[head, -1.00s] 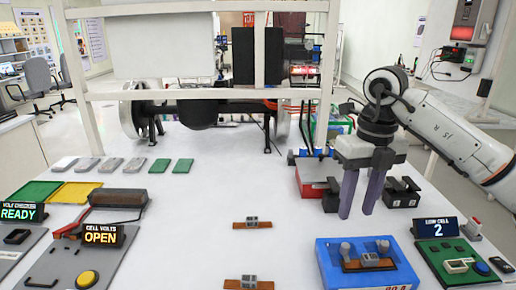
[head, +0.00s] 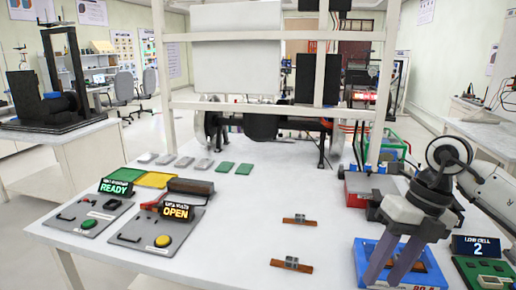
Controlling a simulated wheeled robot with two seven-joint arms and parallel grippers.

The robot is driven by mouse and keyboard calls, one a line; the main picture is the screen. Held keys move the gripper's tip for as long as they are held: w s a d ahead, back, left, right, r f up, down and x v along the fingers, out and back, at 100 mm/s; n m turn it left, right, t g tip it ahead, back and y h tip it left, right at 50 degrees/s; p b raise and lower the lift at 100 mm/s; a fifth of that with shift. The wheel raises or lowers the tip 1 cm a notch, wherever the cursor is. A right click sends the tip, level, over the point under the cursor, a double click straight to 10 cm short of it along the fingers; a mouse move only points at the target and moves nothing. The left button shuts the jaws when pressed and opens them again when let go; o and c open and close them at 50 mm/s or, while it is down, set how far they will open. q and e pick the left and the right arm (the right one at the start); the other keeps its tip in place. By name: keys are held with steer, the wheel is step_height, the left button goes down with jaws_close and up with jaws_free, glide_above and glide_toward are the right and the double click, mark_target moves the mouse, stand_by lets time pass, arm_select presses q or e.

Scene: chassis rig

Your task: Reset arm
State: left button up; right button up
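My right gripper (head: 384,268) comes in from the right and points down in front of the blue tray (head: 362,250) at the table's front right. Its two grey-purple fingers stand apart with nothing visible between them. The fingers and wrist hide much of the tray and what lies in it. I cannot tell whether the fingertips touch the tray. My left gripper is not in the head view.
On the white table (head: 225,235), two brown strips with grey clips (head: 300,220) (head: 291,265) lie left of the tray. Consoles reading READY (head: 117,188) and OPEN (head: 176,212) stand at left. A white frame (head: 270,108) rises at the back.

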steer(key=s+a+m+t+y, duration=0.2)
steer(key=a+m+y, duration=0.2)
steer(key=a+y, duration=0.65)
steer(key=s+a+m+t+y, duration=0.3)
steer(key=a+y, duration=0.4)
steer(key=a, duration=0.7)
steer(key=w+d+f+m+t+h, duration=0.1)
steer(key=d+f+m+t+h, duration=0.5)
steer(key=m, duration=0.5)
steer(key=w+d+f+m+t+h, duration=0.2)
steer(key=d+f+m+t+h, duration=0.4)
steer(key=f+m, duration=0.35)
steer(key=s+d+f+m+g+h, duration=0.2)
steer(key=s+f+m+g+h, duration=0.1)
steer(key=s+f, duration=0.6)
steer(key=s+d+f+m+g+h, duration=0.3)
steer(key=s+f+m+g, duration=0.2)
steer(key=s+f, duration=0.4)
step_height(320, 180, down, 2)
steer(key=shift+s+d+f, duration=0.1)
steer(key=shift+s+d, duration=0.1)
steer(key=shift+s, duration=0.15)
